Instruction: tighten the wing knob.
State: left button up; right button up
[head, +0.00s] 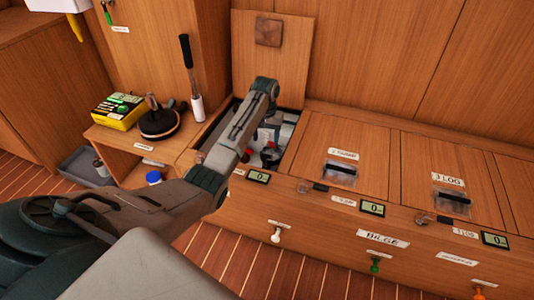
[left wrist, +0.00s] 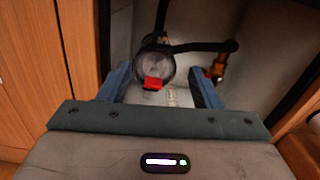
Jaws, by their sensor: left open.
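A round clear-topped fitting (left wrist: 153,64) with a dark rim sits in the open locker. A small red piece (left wrist: 155,84), which looks like the wing knob, is on its near side in the left wrist view. My left gripper (left wrist: 160,72) is open, with one blue finger on either side of the red piece and no visible contact. In the head view my left arm reaches down into the open locker (head: 290,150), where a dark rounded fitting (head: 270,156) shows beside the wrist. The fingertips are hard to make out there. My right gripper is not seen.
A black hose (left wrist: 195,46) runs right from the fitting towards a brass-coloured part (left wrist: 217,68). The locker's raised lid (head: 285,60) stands behind my arm. Closed hatches (head: 345,140) lie to the right.

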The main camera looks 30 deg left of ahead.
aim_at(266, 156)
pick_arm(q)
notch_tip(266, 156, down, 8)
jog(key=b, duration=0.3)
jog(key=shift+f, duration=0.25)
jog(key=shift+r, duration=0.1)
jog(key=c, duration=1)
